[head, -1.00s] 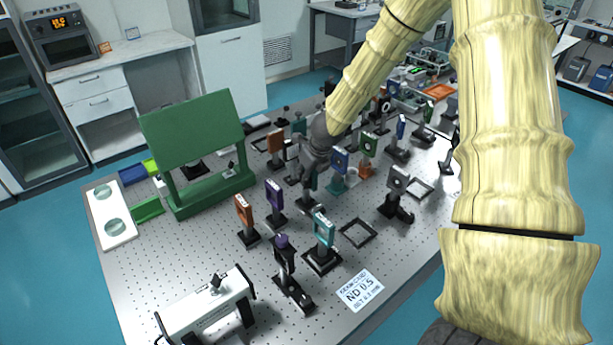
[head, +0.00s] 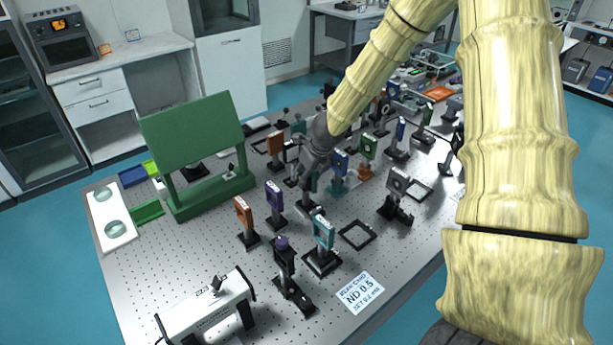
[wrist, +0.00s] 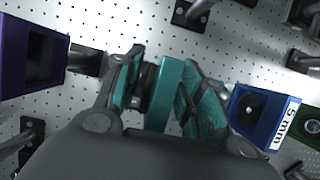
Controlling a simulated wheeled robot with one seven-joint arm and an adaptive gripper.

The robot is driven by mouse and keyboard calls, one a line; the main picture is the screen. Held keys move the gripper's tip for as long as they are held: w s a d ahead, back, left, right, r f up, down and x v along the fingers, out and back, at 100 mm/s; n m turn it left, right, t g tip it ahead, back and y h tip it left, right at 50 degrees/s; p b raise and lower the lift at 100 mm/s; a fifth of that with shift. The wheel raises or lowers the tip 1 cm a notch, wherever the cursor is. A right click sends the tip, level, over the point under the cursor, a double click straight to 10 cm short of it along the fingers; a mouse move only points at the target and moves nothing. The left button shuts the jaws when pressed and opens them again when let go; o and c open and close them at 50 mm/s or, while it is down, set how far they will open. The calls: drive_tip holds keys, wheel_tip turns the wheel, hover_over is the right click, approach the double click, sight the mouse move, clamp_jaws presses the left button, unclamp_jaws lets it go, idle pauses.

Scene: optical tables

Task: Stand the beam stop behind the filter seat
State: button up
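My gripper (head: 309,183) is low among the mounts mid-table. In the wrist view its two fingers (wrist: 163,80) stand apart, on either side of a teal holder (wrist: 167,95) with a dark round part; I cannot tell if they touch it. The holder's black base (head: 309,207) stands on the table. No label names the beam stop or filter seat. A teal square mount (head: 323,236) stands nearer, behind a card reading ND 0.5 (head: 361,293). A black post with a purple top (head: 284,262) stands left of it. A grey-faced mount (head: 397,184) stands to the right.
A purple mount (head: 274,196) and a blue mount (head: 339,163) flank my gripper; the blue one shows "5 mm" in the wrist view (wrist: 262,110). An orange mount (head: 243,215) and green panel (head: 193,134) stand left.

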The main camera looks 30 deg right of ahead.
drive_tip(key=v, duration=1.1)
drive_tip(key=shift+p, duration=0.35)
drive_tip(key=shift+r, duration=0.15)
idle(1.9)
